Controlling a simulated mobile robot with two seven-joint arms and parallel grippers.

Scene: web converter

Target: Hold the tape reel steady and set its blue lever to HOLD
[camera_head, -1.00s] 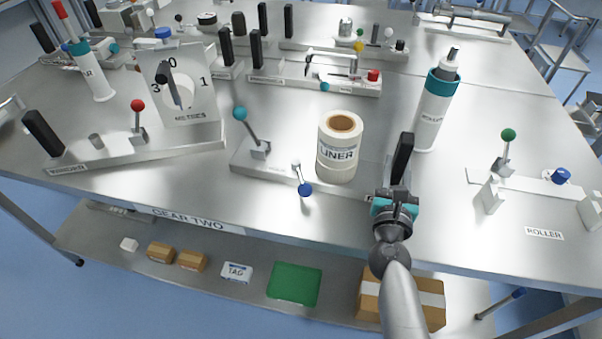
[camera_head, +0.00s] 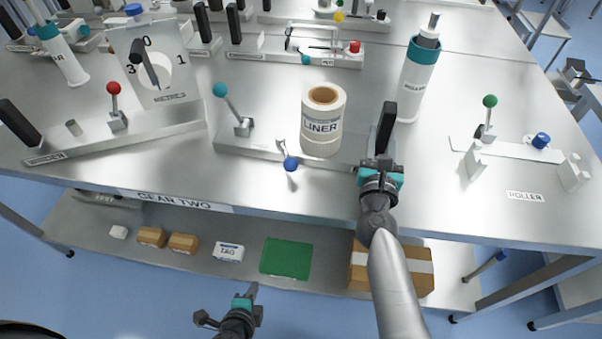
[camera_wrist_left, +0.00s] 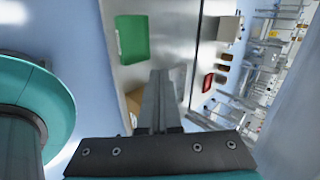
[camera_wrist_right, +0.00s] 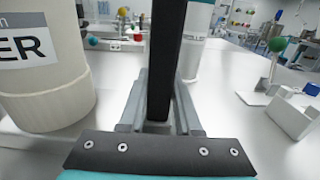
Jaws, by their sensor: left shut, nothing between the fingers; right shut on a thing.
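The tape reel, a cream roll marked LINER (camera_head: 321,127), stands upright on a flat metal base (camera_head: 245,147) near the table's front edge. It also shows in the right wrist view (camera_wrist_right: 45,85). The blue-knobbed lever (camera_head: 291,164) leans toward the front edge, left of the roll; its position marks cannot be read. A teal-knobbed lever (camera_head: 220,90) rises at the base's left. My right gripper (camera_head: 383,162) is shut on the black upright handle (camera_head: 387,125) at the base's right end. My left gripper (camera_head: 252,290) is shut and empty, low in front of the table.
A red-knobbed fixture (camera_head: 114,88) stands left, and a teal-topped cylinder (camera_head: 414,85) behind the black handle. A green-knobbed roller fixture (camera_head: 490,101) stands right. The lower shelf holds a green tray (camera_head: 286,258) and boxes (camera_head: 183,243). Bare tabletop lies between the fixtures.

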